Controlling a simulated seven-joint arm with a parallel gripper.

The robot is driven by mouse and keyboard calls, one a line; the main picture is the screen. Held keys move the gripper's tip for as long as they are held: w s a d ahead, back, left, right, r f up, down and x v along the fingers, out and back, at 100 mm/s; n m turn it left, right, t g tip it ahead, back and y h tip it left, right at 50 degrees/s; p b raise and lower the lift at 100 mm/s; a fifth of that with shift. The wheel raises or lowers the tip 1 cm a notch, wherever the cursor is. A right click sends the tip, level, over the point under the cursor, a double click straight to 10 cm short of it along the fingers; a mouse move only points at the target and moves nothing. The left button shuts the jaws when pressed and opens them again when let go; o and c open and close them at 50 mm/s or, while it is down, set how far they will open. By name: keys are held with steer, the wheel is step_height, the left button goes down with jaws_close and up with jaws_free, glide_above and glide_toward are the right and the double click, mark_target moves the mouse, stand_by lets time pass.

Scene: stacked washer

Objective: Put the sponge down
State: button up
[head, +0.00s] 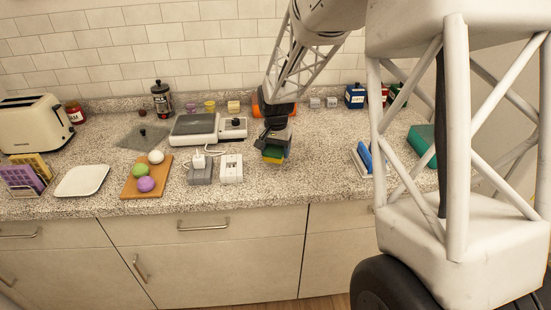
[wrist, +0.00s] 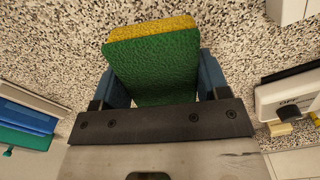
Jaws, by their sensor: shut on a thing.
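A green and yellow sponge (wrist: 155,65) is held between the two blue fingers of my gripper (wrist: 160,85) in the wrist view. Its green face fills most of the view between the fingers, and a yellow layer shows along the far edge. In the head view the sponge (head: 273,154) hangs below my gripper (head: 275,145), over the speckled counter (head: 300,185). I cannot tell whether its underside touches the counter.
Left of the sponge are white and grey socket boxes (head: 231,168) and a scale-like appliance (head: 195,128). An orange roll (head: 262,108) lies behind my gripper. Blue items in a rack (head: 365,157) stand to the right. The counter between is clear.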

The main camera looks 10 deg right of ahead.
mark_target(276, 148)
stand_by(0.3)
steer(key=shift+f, duration=1.8)
steer(key=shift+f, duration=0.15)
steer(key=o, duration=1)
steer(key=shift+c, duration=0.2)
step_height(276, 148, up, 12)
steer(key=shift+r, duration=0.15)
